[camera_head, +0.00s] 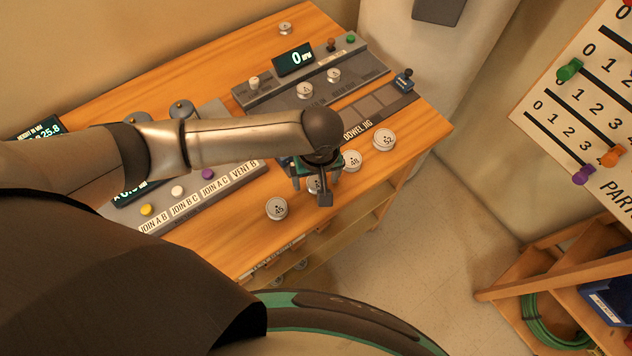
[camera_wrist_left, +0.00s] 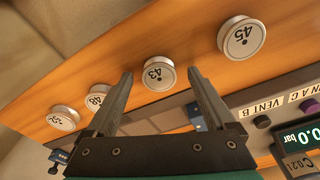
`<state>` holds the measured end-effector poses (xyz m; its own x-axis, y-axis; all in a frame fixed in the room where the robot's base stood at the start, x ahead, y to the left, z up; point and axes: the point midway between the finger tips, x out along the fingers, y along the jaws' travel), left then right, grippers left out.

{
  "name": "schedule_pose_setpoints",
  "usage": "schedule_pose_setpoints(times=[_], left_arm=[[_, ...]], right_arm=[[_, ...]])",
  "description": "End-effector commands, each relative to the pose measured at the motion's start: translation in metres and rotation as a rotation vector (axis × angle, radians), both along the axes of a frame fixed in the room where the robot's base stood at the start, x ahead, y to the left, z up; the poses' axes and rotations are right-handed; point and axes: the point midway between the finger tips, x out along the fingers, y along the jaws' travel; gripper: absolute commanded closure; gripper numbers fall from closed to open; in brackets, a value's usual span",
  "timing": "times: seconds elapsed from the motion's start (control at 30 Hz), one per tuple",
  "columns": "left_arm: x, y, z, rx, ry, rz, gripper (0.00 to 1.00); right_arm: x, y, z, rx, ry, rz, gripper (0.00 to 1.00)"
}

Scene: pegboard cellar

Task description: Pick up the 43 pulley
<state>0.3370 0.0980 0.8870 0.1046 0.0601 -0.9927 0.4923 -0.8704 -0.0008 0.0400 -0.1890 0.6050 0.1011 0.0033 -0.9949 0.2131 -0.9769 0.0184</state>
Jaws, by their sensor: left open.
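The 43 pulley (camera_wrist_left: 157,73) is a small silver disc lying on the orange wooden bench. In the left wrist view it shows between the fingertips of my left gripper (camera_wrist_left: 160,76), which is open and empty. In the head view my left gripper (camera_head: 316,187) hangs over the bench's front edge area and hides most of this pulley. I cannot tell how far the fingertips are above it. My right gripper is not in view.
The 45 pulley (camera_head: 277,208) lies to the left, the 48 pulley (camera_head: 350,160) and 52 pulley (camera_head: 384,139) to the right. A labelled button panel (camera_head: 187,205) and the dowel jig (camera_head: 365,114) stand behind. The floor (camera_head: 440,215) in front is clear.

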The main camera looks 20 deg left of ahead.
Motion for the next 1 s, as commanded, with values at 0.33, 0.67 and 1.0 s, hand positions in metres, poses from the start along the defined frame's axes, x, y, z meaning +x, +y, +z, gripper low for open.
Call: schedule_pose_setpoints(times=[0.33, 0.67, 1.0], left_arm=[[0.0006, 0.0000, -0.0018, 0.000, -0.001, 0.000, 0.22], [0.0004, -0.0002, -0.0018, -0.001, 0.000, 0.000, 0.59], [0.0002, -0.0002, -0.0018, 0.000, 0.000, 0.000, 0.97]], right_arm=[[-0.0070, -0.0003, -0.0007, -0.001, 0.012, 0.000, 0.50], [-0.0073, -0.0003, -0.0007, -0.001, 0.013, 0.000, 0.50], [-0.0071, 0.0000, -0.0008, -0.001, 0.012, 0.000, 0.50]])
